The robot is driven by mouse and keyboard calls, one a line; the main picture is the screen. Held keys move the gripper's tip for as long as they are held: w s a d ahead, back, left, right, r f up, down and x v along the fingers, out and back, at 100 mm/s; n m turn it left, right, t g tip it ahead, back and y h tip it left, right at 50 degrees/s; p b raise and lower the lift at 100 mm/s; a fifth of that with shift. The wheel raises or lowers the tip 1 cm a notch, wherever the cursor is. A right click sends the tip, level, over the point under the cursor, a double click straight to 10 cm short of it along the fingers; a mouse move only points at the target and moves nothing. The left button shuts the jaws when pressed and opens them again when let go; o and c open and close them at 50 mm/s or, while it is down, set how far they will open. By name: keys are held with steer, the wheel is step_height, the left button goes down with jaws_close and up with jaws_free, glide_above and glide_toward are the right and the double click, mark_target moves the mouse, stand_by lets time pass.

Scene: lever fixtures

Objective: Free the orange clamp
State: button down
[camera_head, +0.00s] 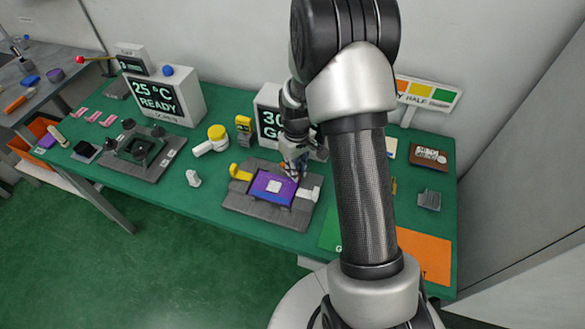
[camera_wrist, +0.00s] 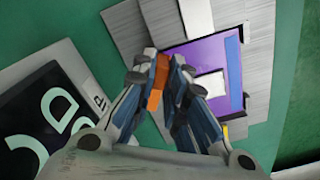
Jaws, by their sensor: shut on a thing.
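The orange clamp (camera_wrist: 157,85) shows as a small orange piece between the two fingers of my gripper (camera_wrist: 163,64) in the wrist view. The gripper is shut on it, and the fingers hide part of it. In the head view my gripper (camera_head: 292,167) is over the back edge of a grey fixture (camera_head: 245,208); the orange clamp is mostly hidden there. A purple plate (camera_head: 262,192) with a pale square in its middle lies in the fixture, and it also shows in the wrist view (camera_wrist: 190,52).
A yellow clamp (camera_head: 238,172) sits at the fixture's left side and a white one (camera_head: 309,193) at its right. A display box (camera_head: 268,120) stands behind. A dark fixture (camera_head: 137,149) and a white-and-yellow object (camera_head: 211,139) are further left. The green table front is clear.

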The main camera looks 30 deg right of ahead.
steer(key=d+n, duration=0.1)
steer(key=n+p, duration=0.1)
steer(key=n, duration=0.1)
steer(key=shift+w+d+r+n, duration=0.1)
steer(key=shift+w+d+n, duration=0.2)
steer(key=shift+w+d, duration=0.1)
steer(key=shift+w+d+n+p, duration=0.2)
steer(key=shift+d+n, duration=0.1)
steer(key=shift+n, duration=0.45)
steer(key=shift+w+d+n+p, duration=0.1)
steer(key=shift+w+d+n, duration=0.15)
steer(key=shift+n, duration=0.5)
steer(key=shift+d, duration=0.1)
steer(key=c, duration=1.6)
jaws_free()
step_height(320, 180, up, 12)
